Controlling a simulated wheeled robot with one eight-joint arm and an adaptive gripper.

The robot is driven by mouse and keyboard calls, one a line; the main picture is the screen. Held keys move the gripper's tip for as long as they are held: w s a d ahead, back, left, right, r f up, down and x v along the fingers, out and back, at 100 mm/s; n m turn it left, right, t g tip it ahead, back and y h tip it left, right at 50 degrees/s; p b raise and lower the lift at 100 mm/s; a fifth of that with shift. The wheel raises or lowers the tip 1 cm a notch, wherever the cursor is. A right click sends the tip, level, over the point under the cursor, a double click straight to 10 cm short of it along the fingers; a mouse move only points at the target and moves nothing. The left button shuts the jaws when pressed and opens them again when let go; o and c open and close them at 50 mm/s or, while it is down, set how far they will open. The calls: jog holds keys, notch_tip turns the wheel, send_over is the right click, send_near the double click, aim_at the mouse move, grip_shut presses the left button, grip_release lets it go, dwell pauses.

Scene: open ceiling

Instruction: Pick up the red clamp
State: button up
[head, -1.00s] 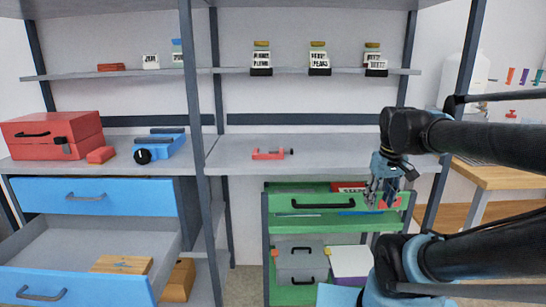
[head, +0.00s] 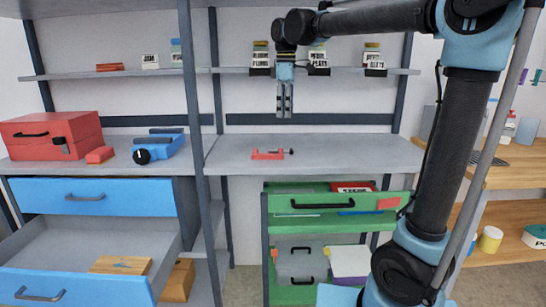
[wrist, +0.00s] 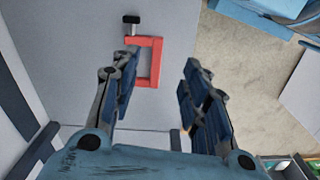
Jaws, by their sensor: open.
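The red clamp (head: 268,155) lies flat on the grey shelf board in the head view, with its dark screw end pointing right. In the wrist view the red clamp (wrist: 157,62) shows as a C-shaped frame with a black knob at its upper left. My gripper (head: 285,115) hangs fingers down above and a little behind or over the clamp, clearly apart from it. In the wrist view my gripper (wrist: 158,88) has its two fingers spread wide and nothing between them; the left finger covers a small part near the clamp's left side.
The grey shelf board (head: 340,150) is bare around the clamp. An upper shelf (head: 240,71) with several labelled jars is close to my arm. A dark upright post (head: 196,150) stands left of the clamp. A green drawer unit (head: 330,225) stands below.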

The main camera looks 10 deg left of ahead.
aim_at(271, 154)
jog(key=a+n, duration=0.2)
jog(key=a, duration=0.3)
notch_tip(271, 154, down, 16)
jog(key=shift+s+f, duration=0.1)
dwell(0.5)
grip_shut()
